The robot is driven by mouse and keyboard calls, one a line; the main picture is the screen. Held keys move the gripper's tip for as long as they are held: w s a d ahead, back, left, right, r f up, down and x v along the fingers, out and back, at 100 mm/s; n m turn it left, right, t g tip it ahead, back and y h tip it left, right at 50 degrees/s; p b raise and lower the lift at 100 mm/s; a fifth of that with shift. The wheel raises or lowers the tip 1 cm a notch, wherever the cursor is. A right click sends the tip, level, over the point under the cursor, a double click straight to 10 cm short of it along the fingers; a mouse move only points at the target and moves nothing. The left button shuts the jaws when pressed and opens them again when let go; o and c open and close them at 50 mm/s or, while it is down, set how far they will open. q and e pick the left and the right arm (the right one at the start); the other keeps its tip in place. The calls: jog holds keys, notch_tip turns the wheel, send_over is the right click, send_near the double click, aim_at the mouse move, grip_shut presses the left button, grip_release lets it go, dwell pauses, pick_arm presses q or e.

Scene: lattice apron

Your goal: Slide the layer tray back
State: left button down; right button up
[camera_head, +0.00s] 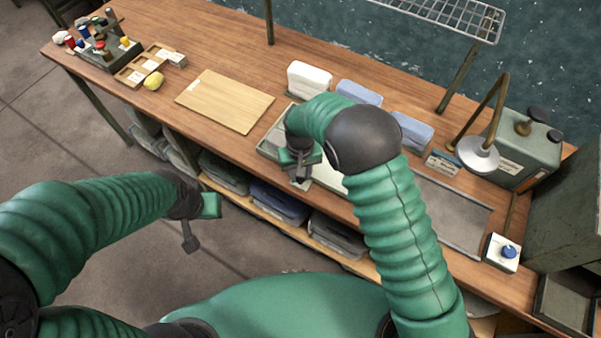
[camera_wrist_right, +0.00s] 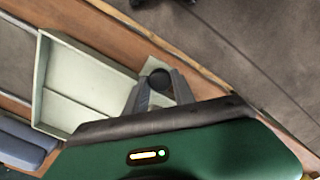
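The layer tray (camera_head: 267,146) is a shallow, pale green-grey tray on the wooden table, partly hidden by my right arm. In the right wrist view the tray (camera_wrist_right: 88,78) shows raised walls and a divider. A dark round knob (camera_wrist_right: 160,78) stands at its near side. My right gripper (camera_head: 300,172) is over the tray's front edge. In the right wrist view its fingers (camera_wrist_right: 160,88) lie on both sides of the knob and appear to touch it. My left gripper (camera_head: 198,225) hangs in front of the table, away from the tray; its finger opening is unclear.
A wooden board (camera_head: 225,101) lies left of the tray. White (camera_head: 309,78) and blue (camera_head: 359,92) folded stacks stand behind it. A grey metal plate (camera_head: 450,215), a lamp (camera_head: 478,153) and a blue-button box (camera_head: 503,252) are to the right. A shelf below holds folded cloths (camera_head: 279,201).

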jog(key=o, duration=0.4)
jog(key=shift+w+a, duration=0.2)
jog(key=shift+w, duration=0.15)
jog(key=shift+o, duration=0.2)
jog(key=shift+a, duration=0.1)
jog(key=shift+s+r, duration=0.1)
jog(key=shift+r, duration=0.1)
notch_tip(320, 180, up, 16)
jog(key=b, duration=0.1)
jog(key=shift+r+b, duration=0.15)
jog(key=shift+b, duration=0.2)
jog(key=s+d+f+m+t, duration=0.1)
jog(key=s+d+f, duration=0.1)
jog(key=s+d, duration=0.6)
jog(key=s+d+f+m+t, duration=0.1)
jog(key=s+d+f, duration=0.2)
jog(key=s+d, duration=0.5)
jog(key=shift+s+d+f+t, duration=0.15)
jog(key=shift+d+f+t, duration=0.2)
jog(key=shift+d, duration=0.15)
